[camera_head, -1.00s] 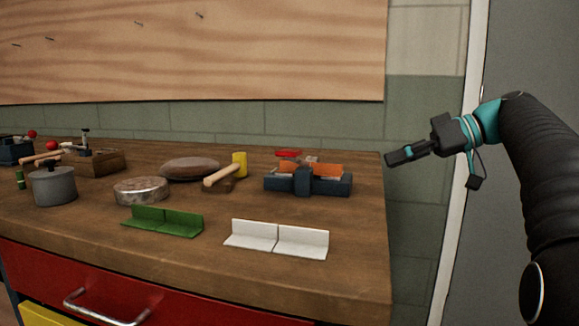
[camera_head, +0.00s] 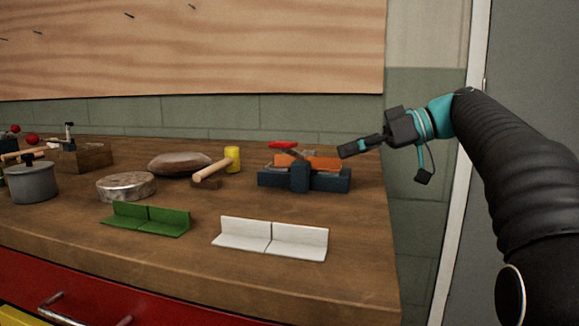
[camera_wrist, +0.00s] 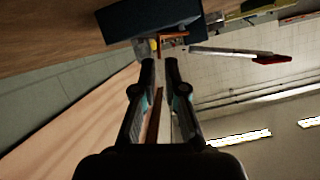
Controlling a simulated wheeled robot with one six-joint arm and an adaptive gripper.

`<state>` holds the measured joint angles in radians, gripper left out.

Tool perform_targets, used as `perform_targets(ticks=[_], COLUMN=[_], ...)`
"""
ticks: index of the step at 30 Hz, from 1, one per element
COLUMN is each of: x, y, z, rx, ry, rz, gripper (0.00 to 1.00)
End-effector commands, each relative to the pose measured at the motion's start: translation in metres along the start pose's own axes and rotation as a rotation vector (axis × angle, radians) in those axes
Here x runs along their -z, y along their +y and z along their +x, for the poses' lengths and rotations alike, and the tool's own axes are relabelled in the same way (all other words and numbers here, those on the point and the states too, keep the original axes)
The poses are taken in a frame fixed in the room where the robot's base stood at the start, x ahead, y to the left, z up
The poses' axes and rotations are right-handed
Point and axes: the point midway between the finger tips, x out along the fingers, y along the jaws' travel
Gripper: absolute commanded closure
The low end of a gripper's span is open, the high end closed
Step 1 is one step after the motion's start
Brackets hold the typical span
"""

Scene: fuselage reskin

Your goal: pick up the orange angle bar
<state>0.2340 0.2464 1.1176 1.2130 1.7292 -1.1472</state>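The orange angle bar (camera_head: 322,163) shows as an orange strip in or behind a dark blue block-like fixture (camera_head: 272,181) at the right of the bench; its lower part is hidden. In the wrist view a small orange piece (camera_wrist: 174,41) lies beyond the fingertips, beside the dark blue fixture (camera_wrist: 150,16). My gripper (camera_head: 343,151) is in the air just right of and above the bar, apart from it. In the wrist view my gripper (camera_wrist: 160,62) has a gap between its two fingers and holds nothing.
A red-handled tool (camera_head: 283,145) rises behind the fixture. A white angle bar (camera_head: 245,236) and a green one (camera_head: 165,222) lie in front. A round tin (camera_head: 127,189) and grey pot (camera_head: 32,184) are farther left.

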Motion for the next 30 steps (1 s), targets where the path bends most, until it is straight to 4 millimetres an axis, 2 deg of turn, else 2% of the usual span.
perform_targets(ticks=[13,20,21,30], x=[-0.002,-0.001,-0.001,-0.001], y=[0.0,0.001,0.001,0.001], z=[0.048,0.049,0.049,0.049], rx=[-0.001,-0.003,-0.003,-0.003], ry=[-0.001,0.0,0.0,0.0], rz=[0.0,0.001,0.001,0.001], gripper=[0.9,0.9,1.0,1.0])
